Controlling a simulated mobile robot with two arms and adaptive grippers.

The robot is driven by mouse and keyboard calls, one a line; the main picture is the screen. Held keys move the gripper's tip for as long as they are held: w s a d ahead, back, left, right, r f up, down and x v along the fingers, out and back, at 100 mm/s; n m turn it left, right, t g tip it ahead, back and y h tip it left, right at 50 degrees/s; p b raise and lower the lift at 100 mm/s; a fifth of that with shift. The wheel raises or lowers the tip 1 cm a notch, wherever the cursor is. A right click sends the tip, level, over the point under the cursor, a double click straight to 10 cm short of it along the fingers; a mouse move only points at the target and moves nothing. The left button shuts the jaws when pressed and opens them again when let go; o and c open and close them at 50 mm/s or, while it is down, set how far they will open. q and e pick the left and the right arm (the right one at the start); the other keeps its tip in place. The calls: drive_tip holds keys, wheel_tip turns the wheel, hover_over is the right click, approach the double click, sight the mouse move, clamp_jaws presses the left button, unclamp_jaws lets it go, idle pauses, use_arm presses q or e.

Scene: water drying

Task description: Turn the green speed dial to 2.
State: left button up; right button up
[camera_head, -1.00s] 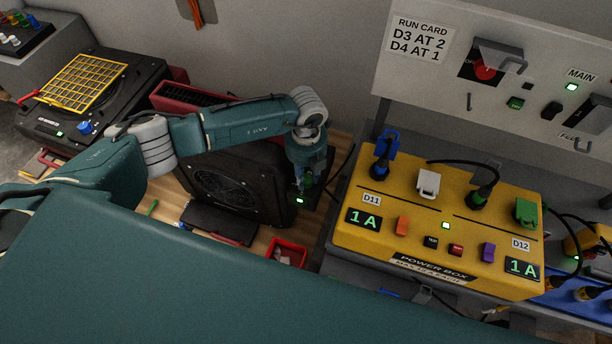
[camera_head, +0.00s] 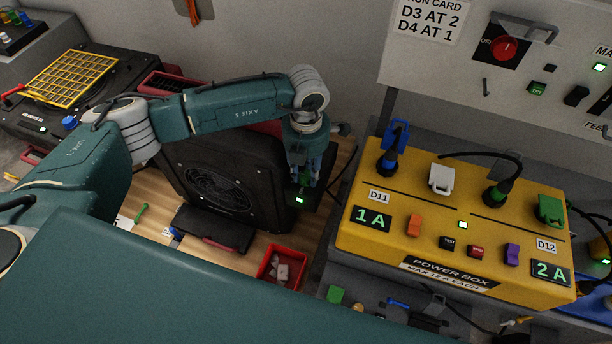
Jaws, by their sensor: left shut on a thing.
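My left gripper (camera_head: 305,172) points down at the right end of the black fan unit (camera_head: 215,185). It is shut on the green speed dial (camera_head: 304,181), which shows only as a bit of green between the fingers. A small green light (camera_head: 299,200) glows just below the dial. The dial's pointer and scale numbers are hidden by the fingers or too small to read. My right gripper is not in view.
A yellow power box (camera_head: 360,258) stands to the right, with displays reading 1 A and 2 A (camera_head: 550,271). A red bin (camera_head: 268,262) sits on the wooden bench in front. A run card (camera_head: 428,22) reads D3 at 2, D4 at 1.

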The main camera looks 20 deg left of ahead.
sight(306, 175)
use_arm(q)
drive_tip(key=shift+w+m, duration=0.1)
drive_tip(key=shift+m, duration=0.3)
drive_tip(key=shift+r+b, duration=0.1)
drive_tip(key=shift+b, duration=0.2)
drive_tip(key=o, duration=0.9)
drive_tip(key=shift+c, duration=0.2)
wheel_tip(306, 175, up, 12)
